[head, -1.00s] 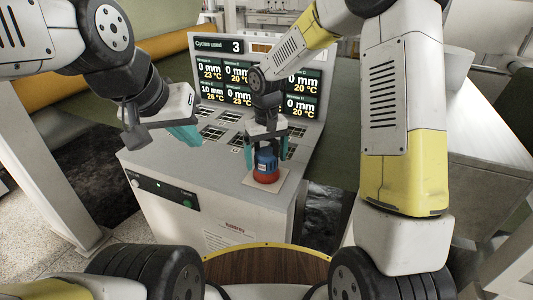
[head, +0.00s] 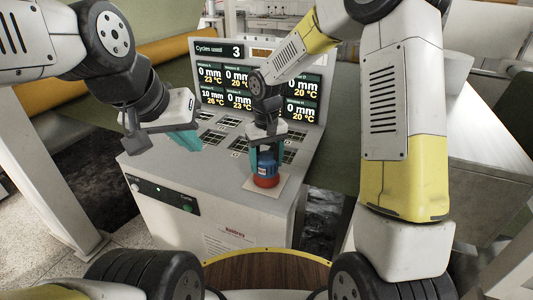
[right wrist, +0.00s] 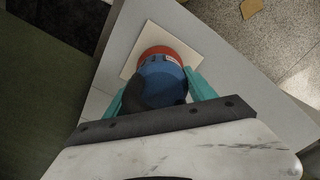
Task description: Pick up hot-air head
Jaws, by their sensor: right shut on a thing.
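The hot-air head (head: 266,170) is a short cylinder with a blue upper body and a red base. It stands upright on a pale square pad at the front right corner of the machine's top. My right gripper (head: 265,152) is above it with its teal fingers closed around the blue body. The right wrist view shows the hot-air head (right wrist: 162,78) between the teal fingers (right wrist: 155,95), the red rim facing away. My left gripper (head: 187,138) hangs over the left part of the machine top, empty, its teal finger pointing right; its opening is not clear.
The grey machine (head: 205,205) has a raised display panel (head: 238,75) at the back and several dark gridded windows in its top. The pale pad (head: 281,184) lies near the edge. A round wooden surface (head: 265,268) is in front. A white counter (head: 485,125) stands at right.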

